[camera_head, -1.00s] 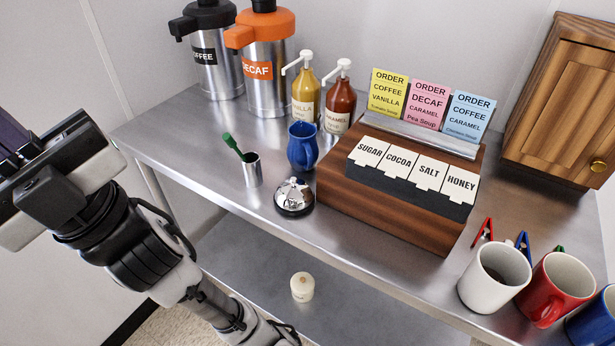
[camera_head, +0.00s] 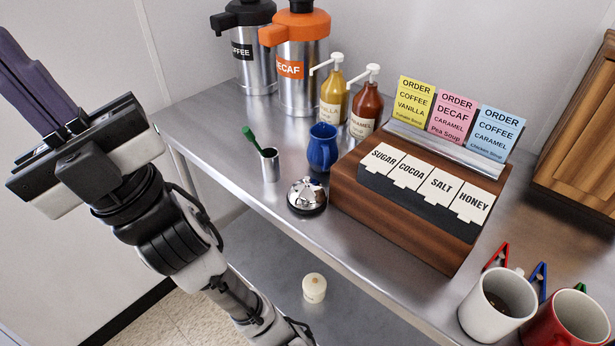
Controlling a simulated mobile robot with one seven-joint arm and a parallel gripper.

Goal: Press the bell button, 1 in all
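The bell (camera_head: 307,196) is a shiny silver dome on a dark base, with its button on top. It stands near the front edge of the steel counter (camera_head: 225,150), left of the wooden box. My gripper (camera_head: 14,62) is at the left edge of the view, well to the left of the bell and apart from it. Its purple fingers point up and left, away from the bell, and seem to run close together. Their tips are partly cut off, so the gap between them is unclear. Nothing shows in them.
A metal cup (camera_head: 269,165) with a green-handled tool and a blue pitcher (camera_head: 322,148) stand behind the bell. The wooden box (camera_head: 400,228) with labelled lids is close on its right. Mugs (camera_head: 497,306) stand front right. A white jar (camera_head: 314,288) sits on the lower shelf.

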